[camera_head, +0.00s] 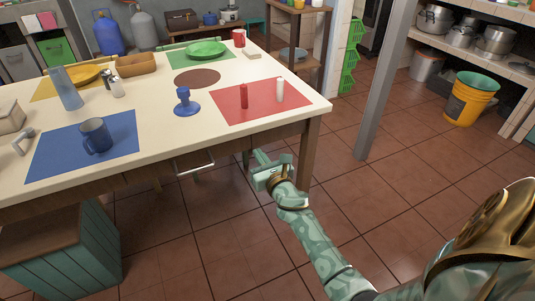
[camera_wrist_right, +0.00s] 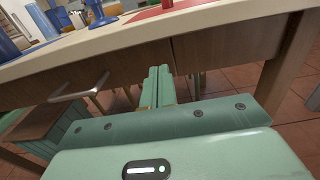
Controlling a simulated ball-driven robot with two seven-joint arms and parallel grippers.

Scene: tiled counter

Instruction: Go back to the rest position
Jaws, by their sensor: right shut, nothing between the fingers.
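My right gripper (camera_head: 267,160) is in front of the table's front edge, below the tabletop and to the right of a drawer handle (camera_head: 194,166). In the right wrist view my right gripper (camera_wrist_right: 158,72) has its two fingers together, with nothing between them. The fingers point toward the drawer front (camera_wrist_right: 130,75) under the tabletop, and the handle shows left of them in that view. I cannot tell whether the fingertips touch the wood. My left gripper does not show in either view.
The table (camera_head: 160,115) holds a blue mat (camera_head: 60,155) with a blue mug (camera_head: 96,136), and a red mat (camera_head: 262,108) with two shakers. A teal crate stool (camera_head: 75,260) stands at the lower left. Tiled floor (camera_head: 400,190) lies open right of the table, near a grey post (camera_head: 383,80).

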